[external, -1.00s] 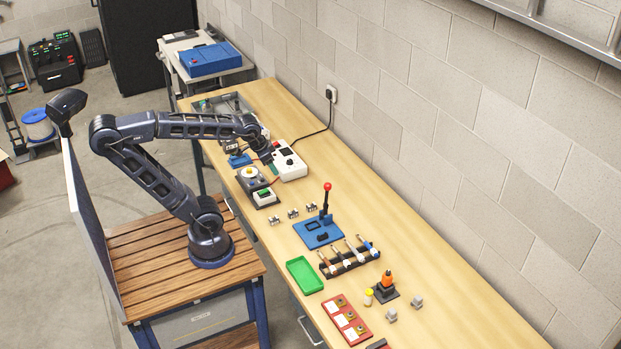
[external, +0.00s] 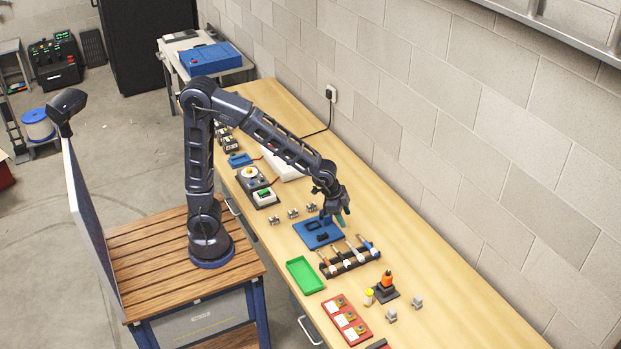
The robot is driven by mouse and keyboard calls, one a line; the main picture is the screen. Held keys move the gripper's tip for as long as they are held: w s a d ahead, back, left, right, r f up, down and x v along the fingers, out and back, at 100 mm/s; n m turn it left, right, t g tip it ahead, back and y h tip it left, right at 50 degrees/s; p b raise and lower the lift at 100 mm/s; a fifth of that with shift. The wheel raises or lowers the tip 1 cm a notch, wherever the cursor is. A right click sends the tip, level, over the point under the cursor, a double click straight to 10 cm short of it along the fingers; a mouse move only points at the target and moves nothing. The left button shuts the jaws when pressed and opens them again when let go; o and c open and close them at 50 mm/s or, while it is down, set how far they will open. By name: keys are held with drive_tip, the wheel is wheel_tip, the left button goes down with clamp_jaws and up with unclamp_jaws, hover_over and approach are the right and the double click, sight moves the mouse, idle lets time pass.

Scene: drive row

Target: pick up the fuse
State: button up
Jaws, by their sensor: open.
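My gripper (external: 337,217) is open and points down over the blue plate (external: 312,236) with a small press, hiding the press's red-knobbed lever. I cannot make out for certain which thing is the fuse. A small pale cylinder with a yellow end (external: 368,297) stands near the front of the bench, left of an orange-topped device (external: 386,283); it may be the fuse. My gripper is well behind it and apart from it.
A rack of tools (external: 349,256), a green tray (external: 304,276), a red panel (external: 346,320) and grey blocks (external: 390,316) stand nearby. Small metal parts (external: 293,214) lie left of my gripper. The bench's right side (external: 450,290) is clear.

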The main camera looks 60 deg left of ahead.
drive_tip(key=d+f+m+h, duration=0.1)
drive_tip(key=d+f+m, duration=0.1)
drive_tip(key=d+f, duration=0.6)
drive_tip(key=m+g, duration=0.2)
approach(370, 299)
drive_tip(key=a, duration=0.2)
drive_tip(key=shift+h, duration=0.5)
drive_tip(key=shift+w+x, duration=0.1)
drive_tip(key=shift+x, duration=2.8)
drive_tip(key=shift+w+x, duration=0.15)
drive_tip(key=shift+x, duration=2.8)
drive_tip(key=shift+a, duration=0.1)
drive_tip(key=c, duration=1.1)
